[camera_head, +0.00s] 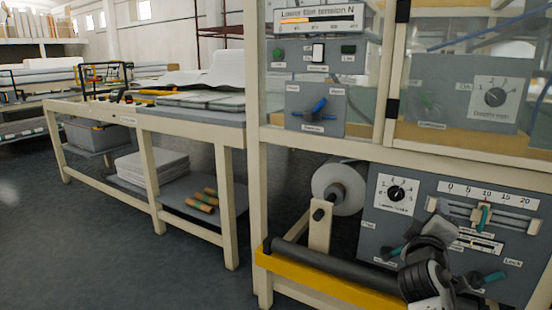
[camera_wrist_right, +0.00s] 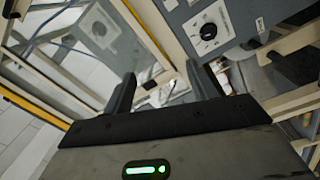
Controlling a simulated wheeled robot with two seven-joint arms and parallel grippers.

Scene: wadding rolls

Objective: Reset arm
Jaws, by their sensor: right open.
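My right gripper (camera_head: 422,235) is in front of the lower grey control panel (camera_head: 375,232) of the machine, at the lower right of the head view. In the right wrist view the gripper (camera_wrist_right: 163,90) has its two dark fingers apart with nothing held between them. A panel with a dial (camera_wrist_right: 208,31) shows beyond the fingers. My left gripper is not in view.
A yellow rail (camera_head: 325,281) and a dark roller (camera_head: 335,263) run along the machine front. A white roll (camera_head: 340,187) sits behind them. The upper panel has a blue-handled switch (camera_head: 312,108). A long workbench (camera_head: 190,128) stands left; the floor before it is clear.

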